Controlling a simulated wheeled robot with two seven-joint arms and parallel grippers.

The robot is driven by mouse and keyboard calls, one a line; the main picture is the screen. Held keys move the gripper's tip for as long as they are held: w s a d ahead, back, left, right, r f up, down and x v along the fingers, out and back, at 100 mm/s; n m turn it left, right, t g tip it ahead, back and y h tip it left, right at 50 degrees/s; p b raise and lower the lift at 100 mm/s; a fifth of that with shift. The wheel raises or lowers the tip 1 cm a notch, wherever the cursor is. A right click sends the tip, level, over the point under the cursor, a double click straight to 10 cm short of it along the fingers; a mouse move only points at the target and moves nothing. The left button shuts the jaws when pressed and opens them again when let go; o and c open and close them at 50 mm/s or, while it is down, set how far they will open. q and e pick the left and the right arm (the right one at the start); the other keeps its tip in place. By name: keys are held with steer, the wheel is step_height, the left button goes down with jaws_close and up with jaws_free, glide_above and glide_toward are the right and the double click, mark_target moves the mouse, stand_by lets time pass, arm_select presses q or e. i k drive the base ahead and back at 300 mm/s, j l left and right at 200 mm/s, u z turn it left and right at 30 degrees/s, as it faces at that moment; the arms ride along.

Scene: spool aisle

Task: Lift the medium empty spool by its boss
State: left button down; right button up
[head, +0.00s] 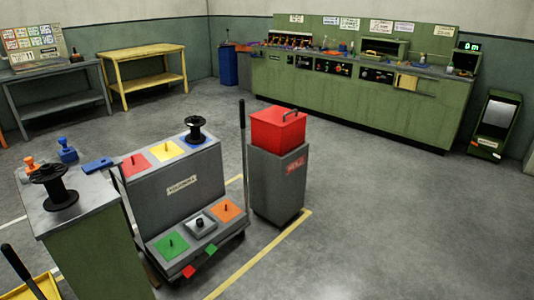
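A black spool (61,196) stands upright on the grey top of the green cabinet (97,199) at the left. A smaller-looking black spool (195,131) stands upright on the blue square of the grey rack's upper shelf (150,150). Both look empty, with bare cores. I cannot tell from size which one is the medium spool, and their bosses are too small to make out. Neither of my grippers is in view.
An orange item (30,165), a blue item (67,151) and a flat blue block (97,164) lie near the left spool. A red box (277,130) sits on a grey pedestal (276,185) right of the rack. The floor at right is clear.

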mark_target(49, 175)
steer(key=u, duration=1.35)
steer(key=i+z, duration=0.15)
steer(key=i, duration=0.8)
steer(key=i+j+z, duration=0.15)
steer(key=i, duration=0.75)
